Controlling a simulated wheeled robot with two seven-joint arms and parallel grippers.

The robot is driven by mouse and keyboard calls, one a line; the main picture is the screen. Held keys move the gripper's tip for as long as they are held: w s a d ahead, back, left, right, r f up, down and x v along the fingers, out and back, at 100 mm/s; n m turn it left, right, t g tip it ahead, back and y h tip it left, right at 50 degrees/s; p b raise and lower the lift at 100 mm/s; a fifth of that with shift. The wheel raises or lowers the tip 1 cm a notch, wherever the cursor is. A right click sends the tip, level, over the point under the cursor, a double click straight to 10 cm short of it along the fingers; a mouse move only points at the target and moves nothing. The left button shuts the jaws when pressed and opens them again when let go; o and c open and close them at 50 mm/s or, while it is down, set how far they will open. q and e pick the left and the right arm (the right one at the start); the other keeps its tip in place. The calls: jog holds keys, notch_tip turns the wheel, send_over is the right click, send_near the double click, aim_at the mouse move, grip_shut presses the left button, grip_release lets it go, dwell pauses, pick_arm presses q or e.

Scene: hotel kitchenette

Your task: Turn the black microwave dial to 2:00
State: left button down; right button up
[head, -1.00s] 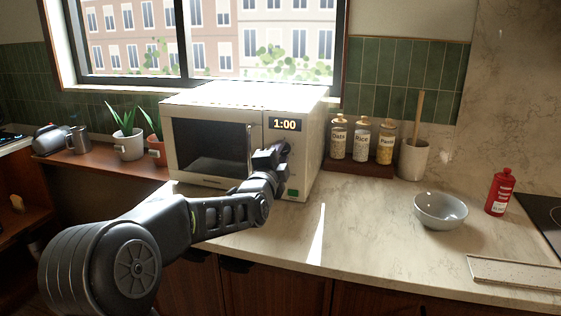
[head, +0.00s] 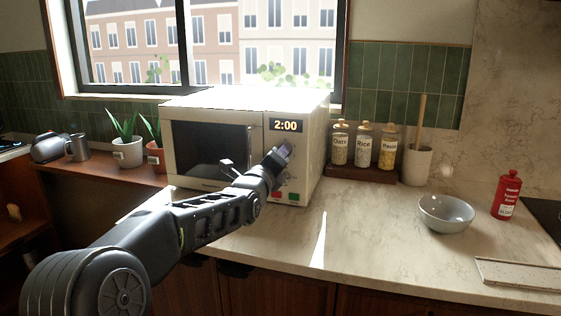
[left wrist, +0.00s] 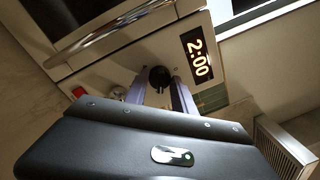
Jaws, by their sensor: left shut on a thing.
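The cream microwave (head: 250,101) stands on the counter with its door shut. Its display (head: 285,126) reads 2:00, and the display in the left wrist view (left wrist: 197,54) agrees. The black dial (left wrist: 158,77) sits on the control panel below the display in the left wrist view. My left gripper (head: 282,154) is at the panel, with one pale finger on each side of the dial, shut on it. In the head view the gripper largely hides the dial. My right gripper is in neither view.
A red button (left wrist: 79,92) and a green button (head: 293,197) sit low on the panel. A rack of jars (head: 363,147) and a utensil crock (head: 416,164) stand right of the microwave. A bowl (head: 446,213) sits farther right. Plant pots (head: 128,152) stand at left.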

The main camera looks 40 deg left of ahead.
pick_arm(q)
jog(key=shift+m, duration=0.4)
jog(key=c, duration=1)
grip_release()
jog(key=shift+c, duration=0.2)
jog(key=b+v, duration=0.1)
jog(key=v, duration=0.6)
jog(key=shift+s, duration=0.35)
jog(key=shift+d+f, duration=0.1)
jog(key=shift+d, duration=0.05)
